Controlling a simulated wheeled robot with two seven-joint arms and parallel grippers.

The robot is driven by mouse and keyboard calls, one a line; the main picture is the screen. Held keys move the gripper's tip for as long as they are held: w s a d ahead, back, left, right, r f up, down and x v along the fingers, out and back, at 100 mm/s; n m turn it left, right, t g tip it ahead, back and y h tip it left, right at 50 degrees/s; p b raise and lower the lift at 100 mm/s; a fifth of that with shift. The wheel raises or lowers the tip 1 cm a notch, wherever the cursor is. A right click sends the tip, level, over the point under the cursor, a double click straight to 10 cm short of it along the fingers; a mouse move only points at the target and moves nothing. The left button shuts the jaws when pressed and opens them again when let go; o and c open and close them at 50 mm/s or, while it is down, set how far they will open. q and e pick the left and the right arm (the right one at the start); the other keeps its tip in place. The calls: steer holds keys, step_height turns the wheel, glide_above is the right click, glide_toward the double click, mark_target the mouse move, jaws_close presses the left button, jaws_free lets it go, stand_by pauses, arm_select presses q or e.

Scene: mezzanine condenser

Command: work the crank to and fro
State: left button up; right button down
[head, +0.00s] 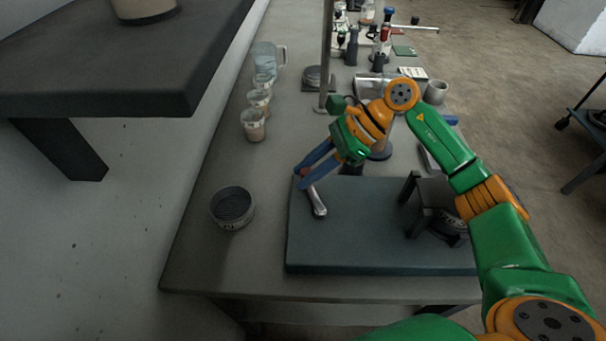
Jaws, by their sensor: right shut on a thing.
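The crank (317,202) is a slim silvery arm with a reddish part at its upper end. It is at the left side of a dark blue-grey slab (345,245) on the bench. My right gripper (304,176) reaches down to it from the upper right, its blue fingers shut on the crank's upper end. The fingers hide part of the crank's grip. My left gripper does not show.
A round dark sieve (232,208) stands left of the slab. Several beakers (253,125) and a clear jug (267,57) line the bench's left side. A small black stand (425,205) is on the slab's right. A vertical rod (326,60) rises behind my gripper. A dark shelf (120,75) overhangs at upper left.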

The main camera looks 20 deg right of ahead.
steer(key=c, duration=0.6)
jaws_free()
steer(key=shift+r, duration=0.1)
steer(key=shift+r+b, duration=0.3)
steer(key=shift+b, duration=0.1)
steer(key=shift+r+b, duration=0.5)
steer(key=shift+r, duration=0.35)
steer(key=s+a+r+b, duration=0.3)
steer(key=s+a+r, duration=0.1)
steer(key=s+r, duration=0.6)
steer(key=s, duration=0.3)
steer(key=shift+s+r, duration=0.25)
steer(key=shift+r, duration=0.05)
